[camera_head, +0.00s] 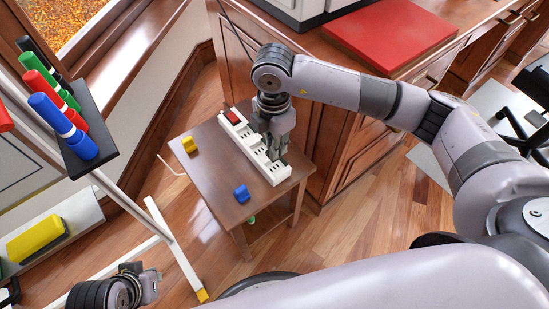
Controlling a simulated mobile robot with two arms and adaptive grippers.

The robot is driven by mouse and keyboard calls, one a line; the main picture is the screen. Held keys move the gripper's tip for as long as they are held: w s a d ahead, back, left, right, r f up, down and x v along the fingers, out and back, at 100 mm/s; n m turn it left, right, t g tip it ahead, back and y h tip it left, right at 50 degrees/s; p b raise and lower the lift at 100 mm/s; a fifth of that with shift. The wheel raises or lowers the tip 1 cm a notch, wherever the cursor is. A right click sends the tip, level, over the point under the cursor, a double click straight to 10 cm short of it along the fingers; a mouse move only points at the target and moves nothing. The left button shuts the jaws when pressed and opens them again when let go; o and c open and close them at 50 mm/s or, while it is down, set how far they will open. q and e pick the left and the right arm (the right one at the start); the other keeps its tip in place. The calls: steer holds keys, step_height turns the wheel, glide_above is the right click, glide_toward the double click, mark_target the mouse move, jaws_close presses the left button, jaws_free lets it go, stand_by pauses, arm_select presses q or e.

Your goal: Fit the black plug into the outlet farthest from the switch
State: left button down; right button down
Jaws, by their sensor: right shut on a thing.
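A white power strip (250,144) lies on the small brown table, with a red switch (234,117) at its far-left end. My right gripper (272,153) points down over the near-right part of the strip, at the end away from the switch. It is shut on the black plug, which the fingers mostly hide. I cannot tell whether the plug is in an outlet or just above it. My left gripper (148,284) is at the bottom left, away from the table; its fingers do not show clearly.
A yellow plug (189,144) and a blue plug (241,193) lie on the table (215,172). A wooden cabinet (235,50) stands close behind it. A whiteboard stand (130,205) with markers is at left. The table's front left is clear.

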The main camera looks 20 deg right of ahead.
step_height(320, 180, down, 6)
steer(key=shift+r+b, duration=0.1)
steer(key=shift+b, duration=0.55)
steer(key=c, duration=1.6)
jaws_free()
